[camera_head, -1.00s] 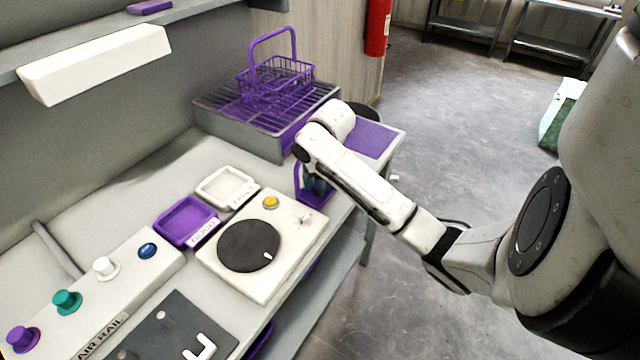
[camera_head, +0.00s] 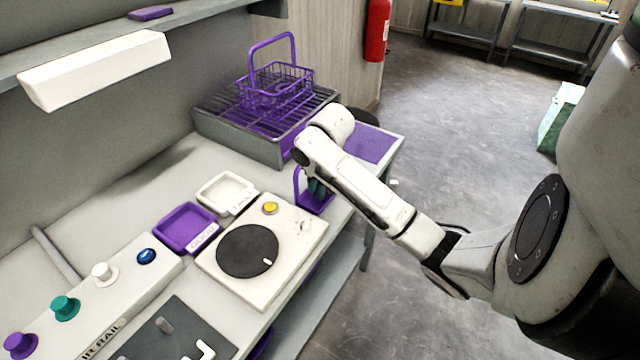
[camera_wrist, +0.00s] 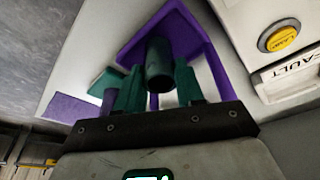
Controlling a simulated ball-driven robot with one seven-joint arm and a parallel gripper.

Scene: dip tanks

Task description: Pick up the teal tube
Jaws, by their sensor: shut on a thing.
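The teal tube (camera_wrist: 159,63) shows in the wrist view as a dark green cylinder with its round end toward the camera. My gripper (camera_wrist: 157,88) has teal fingers, one on each side of the tube, and is shut on it. A purple stand (camera_wrist: 190,35) with a flat base and thin uprights is behind and around the tube; it also shows in the head view (camera_head: 316,204). I cannot tell whether the tube still touches the stand. In the head view my gripper (camera_head: 318,187) is at the stand, and my arm hides most of the tube.
A white unit (camera_head: 285,275) with a black disc and yellow button (camera_head: 270,208) is close to the stand. Purple (camera_head: 160,228) and white (camera_head: 203,193) trays lie left of it. A purple wire basket (camera_head: 262,90) stands on a rack behind. A purple mat (camera_head: 372,143) is right.

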